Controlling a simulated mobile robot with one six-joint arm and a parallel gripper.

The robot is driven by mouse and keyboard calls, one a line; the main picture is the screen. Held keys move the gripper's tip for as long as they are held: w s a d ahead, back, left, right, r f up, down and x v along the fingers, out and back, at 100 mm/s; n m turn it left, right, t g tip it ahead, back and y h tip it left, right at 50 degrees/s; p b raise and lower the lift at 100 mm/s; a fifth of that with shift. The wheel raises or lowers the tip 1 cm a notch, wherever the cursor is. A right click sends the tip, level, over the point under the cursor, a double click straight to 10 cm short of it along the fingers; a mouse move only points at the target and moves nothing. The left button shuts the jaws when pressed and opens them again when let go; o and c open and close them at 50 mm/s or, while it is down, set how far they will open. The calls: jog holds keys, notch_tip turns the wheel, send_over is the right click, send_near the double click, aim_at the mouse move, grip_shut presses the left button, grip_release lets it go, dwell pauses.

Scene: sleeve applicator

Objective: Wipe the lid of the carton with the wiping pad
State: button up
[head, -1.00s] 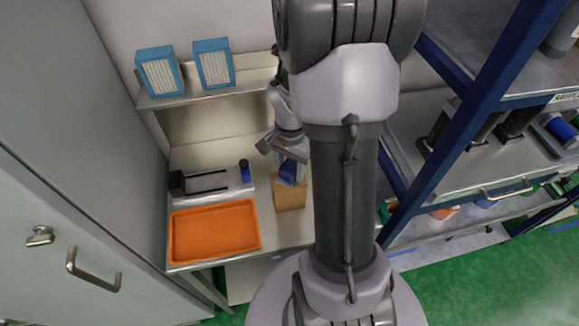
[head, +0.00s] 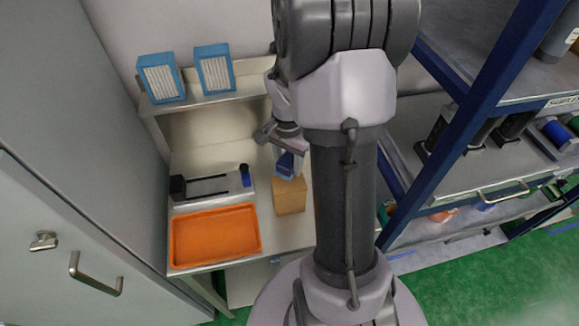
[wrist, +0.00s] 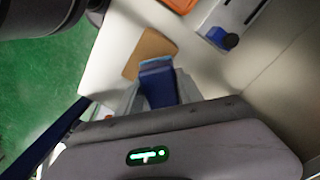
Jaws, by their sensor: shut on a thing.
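The carton (head: 289,198) is a tan box standing upright on the bench, right of the orange tray. Its lid (wrist: 150,48) shows as a tan patch in the wrist view. My gripper (head: 286,153) is shut on the blue wiping pad (head: 287,165) and holds it at the far edge of the lid in the head view. In the wrist view the pad (wrist: 157,72) sticks out between the fingers and overlaps one edge of the lid. I cannot tell whether the pad touches the lid.
The orange tray (head: 215,237) lies left of the carton. Behind it are a grey fixture with dark prongs (head: 205,188) and a small dark-blue cylinder (head: 245,175). Two blue-framed filters (head: 214,68) stand on the upper shelf. A blue-framed rack (head: 440,122) stands to the right.

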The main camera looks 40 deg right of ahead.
jog(key=shift+s+a+r+p, duration=0.15)
jog(key=shift+r+p, duration=0.15)
jog(key=shift+r, duration=0.3)
jog(key=shift+s+a+r+p, duration=0.15)
jog(key=shift+r+p, duration=0.1)
jog(key=shift+r, duration=0.35)
notch_tip(320, 180, up, 2)
jog(key=shift+w+d+r+p, duration=0.1)
jog(key=shift+w+d+p, duration=0.05)
jog(key=shift+p, duration=0.75)
jog(key=shift+r+p, duration=0.7)
jog(key=shift+r, duration=0.2)
